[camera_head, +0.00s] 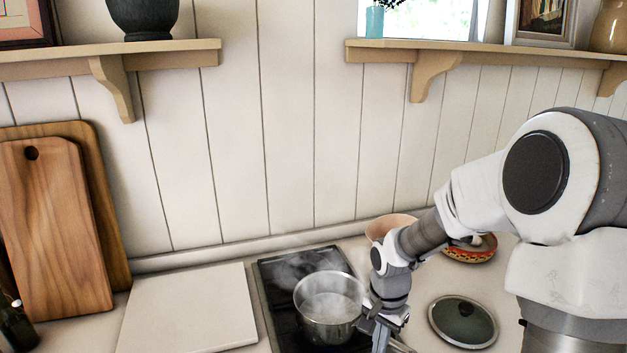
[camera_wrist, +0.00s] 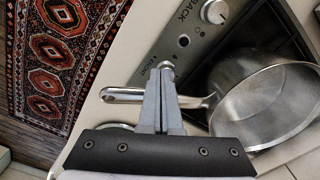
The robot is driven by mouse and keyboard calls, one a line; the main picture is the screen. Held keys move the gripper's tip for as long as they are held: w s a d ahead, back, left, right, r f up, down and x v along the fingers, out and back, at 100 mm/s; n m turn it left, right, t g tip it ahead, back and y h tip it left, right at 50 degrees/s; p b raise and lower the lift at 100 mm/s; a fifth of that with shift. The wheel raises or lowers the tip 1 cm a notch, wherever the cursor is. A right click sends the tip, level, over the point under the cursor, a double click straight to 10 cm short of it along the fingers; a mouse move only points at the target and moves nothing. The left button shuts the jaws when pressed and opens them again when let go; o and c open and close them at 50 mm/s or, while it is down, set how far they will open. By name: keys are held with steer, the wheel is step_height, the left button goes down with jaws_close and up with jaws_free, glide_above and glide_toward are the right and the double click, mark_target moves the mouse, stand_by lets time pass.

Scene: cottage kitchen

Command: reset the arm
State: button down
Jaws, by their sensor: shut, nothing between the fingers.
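My arm reaches in from the right in the head view. My gripper (camera_head: 382,340) points down beside the right side of a steel pot (camera_head: 329,318), at the bottom edge of that view. In the wrist view my gripper (camera_wrist: 165,72) is shut, its two fingers together and empty. The pot (camera_wrist: 265,105) is to the right of the fingers there. Its steel handle (camera_wrist: 125,95) runs behind the fingers and shows on both sides of them. I cannot tell whether the fingers touch the handle.
The pot steams on a black cooktop (camera_head: 285,272). A dark lid (camera_head: 463,322), a patterned bowl (camera_head: 470,254) and a pinkish bowl (camera_head: 385,226) are on the counter at right. A pale board (camera_head: 190,308) lies left. Wooden cutting boards (camera_head: 60,220) lean on the wall. Shelves (camera_head: 470,53) hang above.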

steer(key=s+r+n+t, duration=0.5)
steer(key=s+r+n, duration=0.3)
steer(key=s+r, duration=0.9)
step_height(320, 180, up, 4)
steer(key=shift+s+d+r+t, duration=0.1)
steer(key=shift+s+d+t, duration=0.2)
steer(key=shift+s+d, duration=0.15)
